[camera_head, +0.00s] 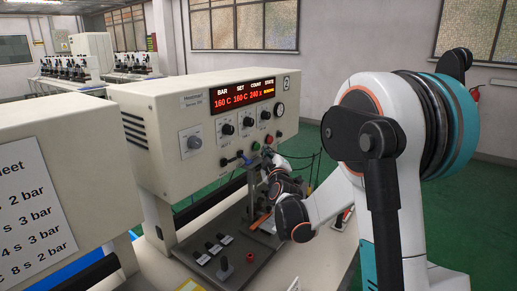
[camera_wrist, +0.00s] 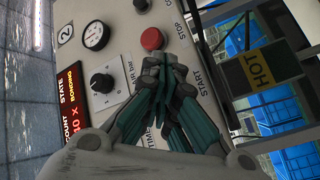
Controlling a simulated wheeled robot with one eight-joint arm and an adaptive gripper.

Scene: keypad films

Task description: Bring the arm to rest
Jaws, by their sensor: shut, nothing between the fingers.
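My gripper (camera_wrist: 163,68) is shut and empty in the wrist view, with its fingertips together just in front of the machine's panel. The tips are beside the red STOP button (camera_wrist: 151,39) and the START label; whether they touch the panel I cannot tell. In the head view my gripper (camera_head: 269,154) is at the lower right of the beige machine (camera_head: 150,115), and my arm (camera_head: 375,140) reaches in from the right. A green button (camera_head: 256,146) shows by the fingers.
A grey base plate (camera_head: 205,270) with small black parts lies under the machine, on a pale bench. A yellow HOT sign (camera_wrist: 268,65) shows in the wrist view. A second beige body with a printed sheet (camera_head: 28,215) stands at front left. Green floor is open behind.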

